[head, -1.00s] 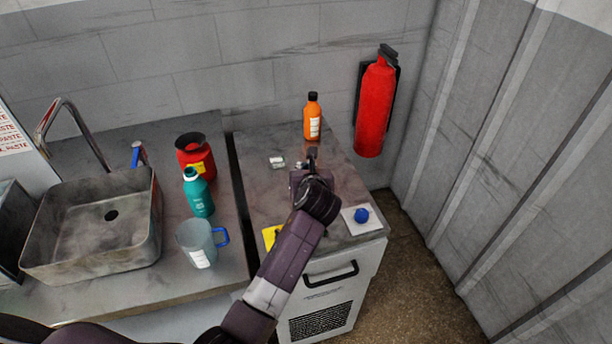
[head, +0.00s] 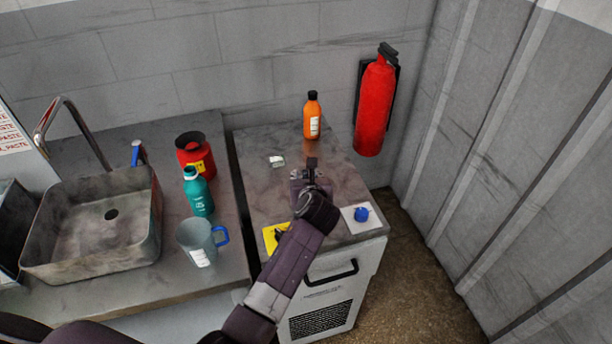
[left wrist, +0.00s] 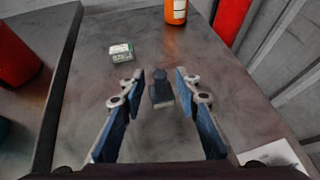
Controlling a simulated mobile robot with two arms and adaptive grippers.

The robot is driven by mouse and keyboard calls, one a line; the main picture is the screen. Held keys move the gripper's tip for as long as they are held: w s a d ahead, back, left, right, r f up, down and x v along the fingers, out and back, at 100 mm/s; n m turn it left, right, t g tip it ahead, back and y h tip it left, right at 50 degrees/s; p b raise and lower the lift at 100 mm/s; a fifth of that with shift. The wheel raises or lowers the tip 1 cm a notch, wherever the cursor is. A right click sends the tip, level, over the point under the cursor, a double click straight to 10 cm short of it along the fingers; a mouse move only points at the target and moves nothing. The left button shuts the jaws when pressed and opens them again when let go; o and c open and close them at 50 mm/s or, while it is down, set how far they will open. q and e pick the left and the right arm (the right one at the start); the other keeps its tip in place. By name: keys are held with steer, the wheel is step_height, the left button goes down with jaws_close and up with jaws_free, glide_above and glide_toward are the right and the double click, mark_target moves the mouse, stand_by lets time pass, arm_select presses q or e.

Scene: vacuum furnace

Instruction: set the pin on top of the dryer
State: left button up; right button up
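The small dark piece I take for the pin (left wrist: 160,90) has a rounded head above a squarish base. In the left wrist view it appears upright on the grey top of the white cabinet, which I take for the dryer (head: 345,170). In the head view the pin (head: 312,162) shows just beyond my left gripper (head: 311,176). In the left wrist view that gripper (left wrist: 159,76) is open, with its blue-padded fingers on either side of the pin and a visible gap on both sides. My right gripper is out of view.
An orange bottle (head: 312,117) and a small white box (head: 277,161) stand behind on the same top. A yellow sheet (head: 270,238) and a blue ball (head: 361,214) on a white pad lie nearer the front. A counter with sink and containers is left.

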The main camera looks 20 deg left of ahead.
arm_select(q)
steer(key=shift+r, duration=0.1)
steer(key=v, duration=1.2)
